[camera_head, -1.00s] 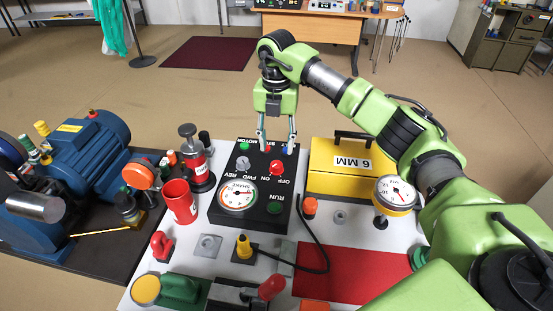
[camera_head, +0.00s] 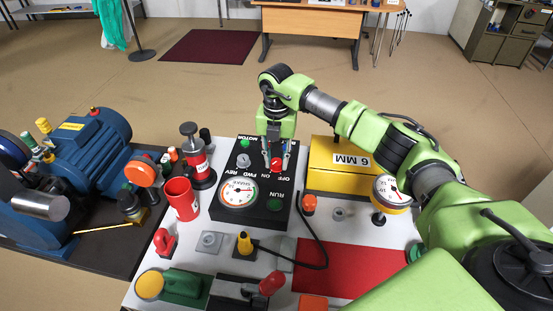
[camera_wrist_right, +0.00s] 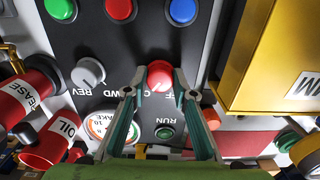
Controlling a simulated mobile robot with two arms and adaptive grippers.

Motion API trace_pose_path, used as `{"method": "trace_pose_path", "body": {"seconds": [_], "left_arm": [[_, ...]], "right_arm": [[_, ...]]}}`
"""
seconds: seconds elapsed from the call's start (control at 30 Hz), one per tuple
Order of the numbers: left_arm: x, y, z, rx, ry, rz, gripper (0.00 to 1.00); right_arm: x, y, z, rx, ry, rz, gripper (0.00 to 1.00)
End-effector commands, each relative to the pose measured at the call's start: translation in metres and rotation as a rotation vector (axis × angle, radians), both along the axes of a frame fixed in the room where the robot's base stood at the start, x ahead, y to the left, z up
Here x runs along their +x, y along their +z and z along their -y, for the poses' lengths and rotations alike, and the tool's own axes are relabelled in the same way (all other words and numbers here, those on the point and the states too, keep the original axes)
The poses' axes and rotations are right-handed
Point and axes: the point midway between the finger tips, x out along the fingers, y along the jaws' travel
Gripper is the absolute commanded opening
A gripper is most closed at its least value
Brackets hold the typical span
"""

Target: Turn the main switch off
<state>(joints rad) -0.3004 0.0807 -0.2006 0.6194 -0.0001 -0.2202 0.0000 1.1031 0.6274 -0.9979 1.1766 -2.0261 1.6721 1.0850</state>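The main switch is a red rotary knob (camera_head: 276,164) on the black control box (camera_head: 284,222), with OFF and ON lettering beside it. My right gripper (camera_head: 277,159) points down over it. In the right wrist view, the red knob (camera_wrist_right: 160,72) lies between the two fingertips (camera_wrist_right: 157,92), which stand apart on either side of it. A gap shows on the left side; contact on the right cannot be told. The fingers partly cover the lettering, and the knob's exact setting is hard to read. My left gripper is not in view.
On the box are a grey FWD/REV knob (camera_head: 243,160), a green RUN button (camera_head: 274,204) and a gauge (camera_head: 238,191). A yellow 6 MM case (camera_head: 330,183) stands close on the right. A red cup (camera_head: 182,200) and oil can stand left. A black cable runs at the front right.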

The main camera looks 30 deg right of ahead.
Motion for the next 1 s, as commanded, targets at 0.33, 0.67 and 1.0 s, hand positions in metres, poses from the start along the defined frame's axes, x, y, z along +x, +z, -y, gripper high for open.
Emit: {"method": "trace_pose_path", "body": {"seconds": [0.33, 0.67, 1.0], "left_arm": [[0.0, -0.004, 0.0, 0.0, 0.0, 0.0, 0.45], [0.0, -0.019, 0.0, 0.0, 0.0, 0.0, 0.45], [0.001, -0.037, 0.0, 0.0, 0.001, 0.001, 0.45]], "right_arm": [[0.0, 0.0, 0.0, 0.0, 0.039, 0.0, 0.03], [0.001, -0.002, 0.0, -0.001, 0.253, 0.001, 0.03], [0.001, -0.001, 0.0, 0.0, 0.574, 0.002, 0.03]]}}
